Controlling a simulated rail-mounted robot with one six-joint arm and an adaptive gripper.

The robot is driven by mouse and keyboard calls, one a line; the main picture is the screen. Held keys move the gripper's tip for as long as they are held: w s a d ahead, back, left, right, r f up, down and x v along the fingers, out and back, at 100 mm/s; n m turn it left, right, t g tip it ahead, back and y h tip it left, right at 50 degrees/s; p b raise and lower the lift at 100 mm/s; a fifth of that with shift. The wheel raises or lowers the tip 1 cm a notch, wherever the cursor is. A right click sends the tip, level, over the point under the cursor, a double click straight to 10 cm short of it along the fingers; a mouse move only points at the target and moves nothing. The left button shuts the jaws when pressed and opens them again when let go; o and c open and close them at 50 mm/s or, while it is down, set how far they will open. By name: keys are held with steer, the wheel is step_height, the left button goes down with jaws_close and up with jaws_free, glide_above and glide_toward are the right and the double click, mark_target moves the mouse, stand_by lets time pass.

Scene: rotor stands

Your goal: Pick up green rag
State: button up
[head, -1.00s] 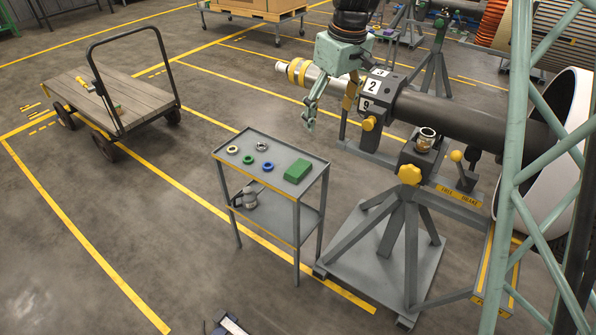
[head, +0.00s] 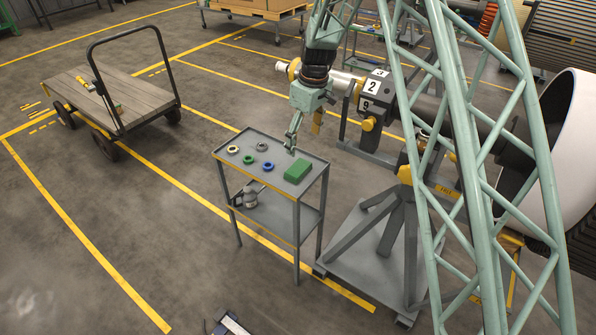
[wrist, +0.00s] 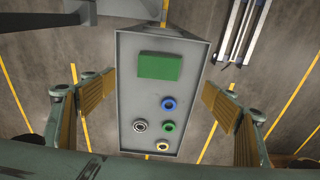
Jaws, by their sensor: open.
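The green rag (head: 297,171) is a flat green block on the right end of the grey cart's top shelf (head: 275,180). In the wrist view, the green rag (wrist: 160,66) lies at the far end of the shelf, between the open fingers and beyond them. My gripper (head: 291,150) is above the far edge of the cart, just behind the rag and a little to its left. In the wrist view, my gripper (wrist: 158,105) has its two ribbed yellow-brown fingers wide apart with nothing between them. The gripper is apart from the rag.
Rings lie on the same shelf: blue (head: 268,166), green (head: 248,159), yellow (head: 233,149) and silver (head: 262,146). A grey tool (head: 250,199) sits on the lower shelf. The dark rotor shaft (head: 374,95) on its stand is right of the gripper. A flatbed trolley (head: 120,95) stands left.

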steer(key=shift+w+a+f, duration=0.15)
steer(key=shift+w+f, duration=0.05)
steer(key=shift+f, duration=0.3)
steer(key=b, duration=0.1)
glide_above(298, 168)
steer(key=shift+s+d+f, duration=0.1)
steer(key=shift+d+f, duration=0.05)
steer(key=shift+f, duration=1.3)
steer(key=shift+s+d+f, duration=0.1)
steer(key=shift+f, duration=1.3)
steer(key=shift+d+f, duration=0.15)
steer(key=shift+f, duration=1.3)
steer(key=shift+w+a+f+b, duration=0.15)
steer(key=shift+f+b, duration=0.25)
steer(key=shift+f, duration=0.9)
steer(key=shift+w+a+f+b, duration=0.1)
steer(key=shift+a+f+b, duration=0.2)
steer(key=shift+f, duration=1)
steer(key=shift+d, duration=0.1)
steer(key=shift+c, duration=0.2)
steer(key=c, duration=0.9)
